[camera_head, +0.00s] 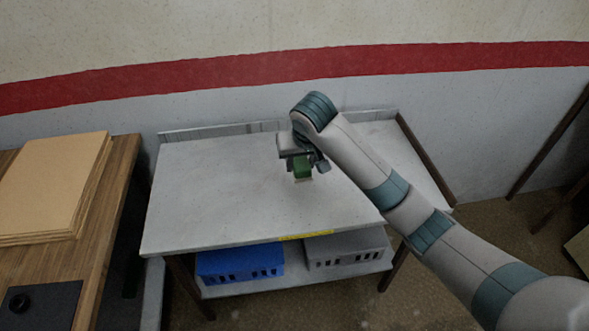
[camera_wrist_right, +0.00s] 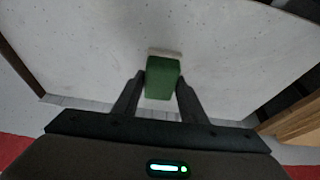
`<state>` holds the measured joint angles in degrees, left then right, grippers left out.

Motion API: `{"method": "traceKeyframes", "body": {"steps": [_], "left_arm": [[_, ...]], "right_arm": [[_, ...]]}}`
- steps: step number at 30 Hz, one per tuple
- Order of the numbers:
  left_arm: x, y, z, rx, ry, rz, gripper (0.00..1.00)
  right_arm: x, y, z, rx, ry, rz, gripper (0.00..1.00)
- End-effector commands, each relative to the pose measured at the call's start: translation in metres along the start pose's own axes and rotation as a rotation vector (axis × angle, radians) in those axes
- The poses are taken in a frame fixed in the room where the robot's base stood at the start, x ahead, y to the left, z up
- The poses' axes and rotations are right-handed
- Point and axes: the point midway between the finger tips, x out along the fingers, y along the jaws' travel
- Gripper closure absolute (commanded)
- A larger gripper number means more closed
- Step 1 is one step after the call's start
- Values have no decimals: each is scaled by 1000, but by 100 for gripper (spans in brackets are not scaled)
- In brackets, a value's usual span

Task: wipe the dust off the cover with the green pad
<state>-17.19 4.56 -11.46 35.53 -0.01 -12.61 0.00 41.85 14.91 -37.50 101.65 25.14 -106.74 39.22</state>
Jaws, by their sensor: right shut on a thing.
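The green pad (camera_head: 303,168) is held by my right gripper (camera_head: 302,162) over the pale grey table top, right of its middle and towards the back. In the right wrist view the pad (camera_wrist_right: 162,82) sits between the two dark fingers of the right gripper (camera_wrist_right: 161,90), with a pale strip along its far edge. Whether the pad touches the surface is hard to tell. The pale top (camera_head: 210,200), likely the cover, has faint specks; they also show on the surface in the right wrist view (camera_wrist_right: 230,60). My left gripper is out of view.
A blue crate (camera_head: 240,263) and a grey crate (camera_head: 345,250) stand on the shelf below. A yellow label (camera_head: 305,236) is on the front edge. A wooden table (camera_head: 100,210) with stacked boards (camera_head: 55,180) is at left. The top's left half is clear.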

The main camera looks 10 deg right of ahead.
Motion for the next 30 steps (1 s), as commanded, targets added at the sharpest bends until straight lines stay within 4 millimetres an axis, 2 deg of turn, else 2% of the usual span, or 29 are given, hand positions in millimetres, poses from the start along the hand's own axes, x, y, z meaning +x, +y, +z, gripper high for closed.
{"method": "traceKeyframes", "body": {"steps": [2, 5, 9, 12, 18, 21, 30], "left_arm": [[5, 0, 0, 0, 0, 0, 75], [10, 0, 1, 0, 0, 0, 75], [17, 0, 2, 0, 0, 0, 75], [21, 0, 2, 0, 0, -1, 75], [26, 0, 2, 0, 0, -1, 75], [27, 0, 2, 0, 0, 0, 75], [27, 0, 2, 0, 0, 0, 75]], "right_arm": [[-18, 7, -7, -8, 10, 4, 79], [-44, 16, -5, -16, 11, 3, 79], [-74, 33, 14, -19, 9, 3, 79], [-90, 47, 33, -9, 7, 5, 79], [-109, 70, 67, 19, 2, 13, 79], [-114, 76, 77, 31, 2, 15, 79], [-117, 79, 82, 38, 0, 15, 79]]}}
